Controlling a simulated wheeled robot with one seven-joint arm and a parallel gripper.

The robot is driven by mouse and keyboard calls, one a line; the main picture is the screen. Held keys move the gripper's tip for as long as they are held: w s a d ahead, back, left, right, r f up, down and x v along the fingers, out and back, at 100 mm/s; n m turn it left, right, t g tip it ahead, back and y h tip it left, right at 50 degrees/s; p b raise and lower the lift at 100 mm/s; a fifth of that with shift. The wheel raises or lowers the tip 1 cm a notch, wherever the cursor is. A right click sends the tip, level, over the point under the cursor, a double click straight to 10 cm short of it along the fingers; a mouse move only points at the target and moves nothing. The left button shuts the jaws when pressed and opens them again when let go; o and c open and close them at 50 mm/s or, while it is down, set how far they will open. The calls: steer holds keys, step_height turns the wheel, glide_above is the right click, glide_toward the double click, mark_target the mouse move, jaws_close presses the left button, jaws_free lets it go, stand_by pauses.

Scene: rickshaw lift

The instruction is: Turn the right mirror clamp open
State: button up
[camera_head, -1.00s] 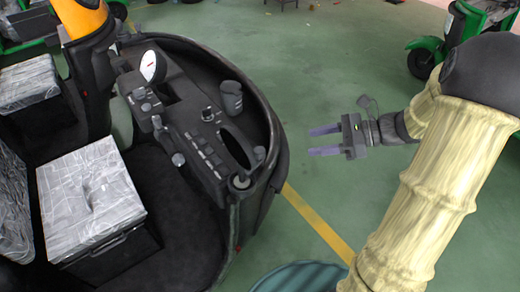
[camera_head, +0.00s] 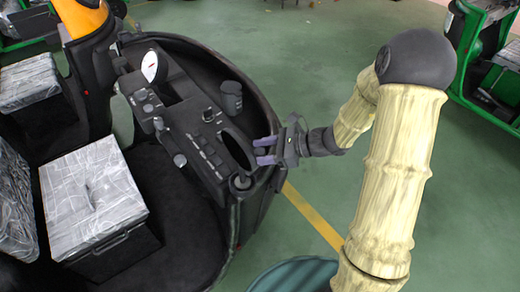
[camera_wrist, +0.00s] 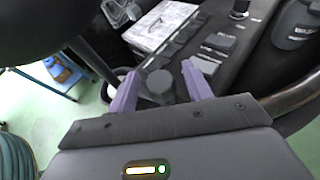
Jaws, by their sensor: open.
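My gripper (camera_head: 258,151) is open at the right rim of the vehicle's dark dashboard, its two purple fingers pointing left over the rim. In the wrist view the gripper (camera_wrist: 158,78) has a round grey knob (camera_wrist: 160,86) showing between its fingers. The knob looks like the right mirror clamp, but I cannot be sure. I see no grip on it, and contact is unclear. In the head view the fingers largely hide this spot. A second dark knob (camera_head: 241,182) stands nearer on the rim.
The dashboard carries a switch panel (camera_head: 208,155), a dark cup-like part (camera_head: 231,97) and a white round gauge (camera_head: 150,66). A plastic-wrapped seat (camera_head: 92,195) is at the left. Green floor (camera_head: 330,70) lies open to the right, with green vehicles beyond.

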steer(key=shift+a+f, duration=0.1)
steer(key=shift+a, duration=0.1)
steer(key=shift+c, duration=0.2)
steer(key=c, duration=0.9)
